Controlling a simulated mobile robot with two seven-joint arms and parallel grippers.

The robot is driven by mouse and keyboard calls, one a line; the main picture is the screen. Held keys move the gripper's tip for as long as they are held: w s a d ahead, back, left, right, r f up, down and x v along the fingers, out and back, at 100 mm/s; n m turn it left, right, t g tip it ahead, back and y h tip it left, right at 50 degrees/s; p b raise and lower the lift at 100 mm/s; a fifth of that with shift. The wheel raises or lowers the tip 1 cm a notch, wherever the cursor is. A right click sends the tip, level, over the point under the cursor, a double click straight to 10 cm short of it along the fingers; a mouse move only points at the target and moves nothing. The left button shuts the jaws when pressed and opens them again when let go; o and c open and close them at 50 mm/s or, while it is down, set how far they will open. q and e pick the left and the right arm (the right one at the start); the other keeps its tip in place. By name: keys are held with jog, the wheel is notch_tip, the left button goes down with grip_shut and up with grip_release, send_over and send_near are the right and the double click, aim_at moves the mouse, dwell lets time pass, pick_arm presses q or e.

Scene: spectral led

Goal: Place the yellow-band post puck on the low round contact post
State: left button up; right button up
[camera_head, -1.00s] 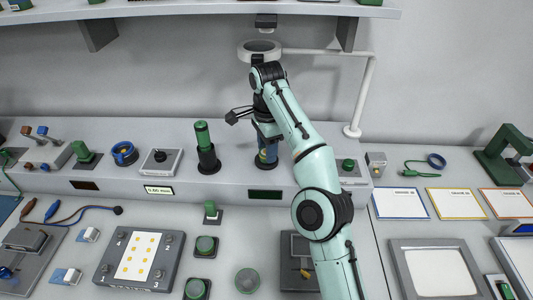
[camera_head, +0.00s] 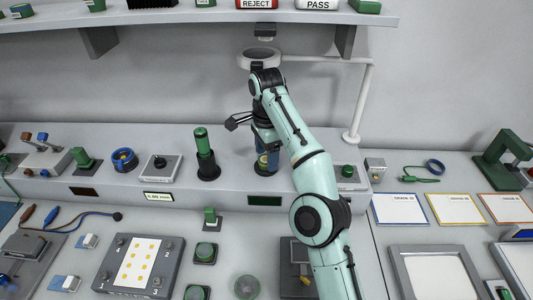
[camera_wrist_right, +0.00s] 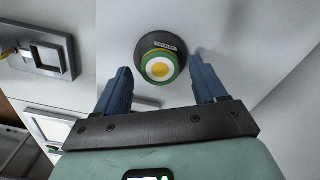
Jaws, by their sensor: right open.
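My right gripper (camera_head: 266,160) is over the bench's raised ledge, fingers pointing down. In the right wrist view its two blue fingers (camera_wrist_right: 162,85) are spread apart. The yellow-band puck (camera_wrist_right: 160,68) shows there beyond the fingertips, roughly midway between them. It has a white top with a yellow centre and a green and yellow rim. It sits over a dark round base (camera_wrist_right: 147,46) with a small label; the post under it is hidden, so I cannot tell how it is seated. In the head view the puck (camera_head: 262,163) is partly hidden by the fingers. My left gripper is out of view.
A tall green-topped post (camera_head: 203,147) stands left of my right gripper. A white ring lamp (camera_head: 261,57) hangs behind my wrist, below the shelf (camera_head: 200,22). A grey knob box (camera_head: 160,167) stands farther left on the ledge. Grade trays (camera_head: 401,209) lie at right.

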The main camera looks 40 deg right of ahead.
notch_tip(320, 180, up, 6)
jog(key=p, duration=0.5)
jog(key=shift+r, duration=0.2)
jog(key=shift+w+r+p, duration=0.1)
jog(key=shift+r+p, duration=0.3)
jog(key=shift+r, duration=0.05)
